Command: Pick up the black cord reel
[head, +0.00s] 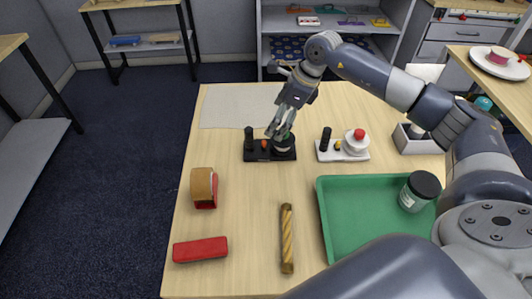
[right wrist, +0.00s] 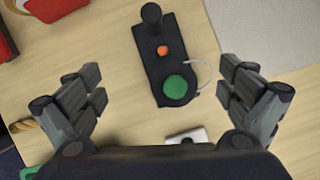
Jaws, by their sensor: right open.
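The black cord reel (head: 258,154) lies on the wooden table, with a black post and an orange button; my right gripper hides part of its right end in the head view. In the right wrist view the reel (right wrist: 158,62) runs from the black post at the top to a green disc lower down, with a thin pale cord looped at its right. My right gripper (head: 280,126) is open over the reel's right end. In the right wrist view its fingers (right wrist: 170,88) stand wide apart on either side of the reel, not touching it. My left gripper is out of view.
A similar white-based reel (head: 328,155) with a red knob stands just right. A green tray (head: 345,225) holds a dark-lidded jar (head: 419,190). A red-and-tan object (head: 204,188), a red box (head: 200,249) and a yellow rod (head: 287,238) lie nearer. A grey mat (head: 235,105) lies behind.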

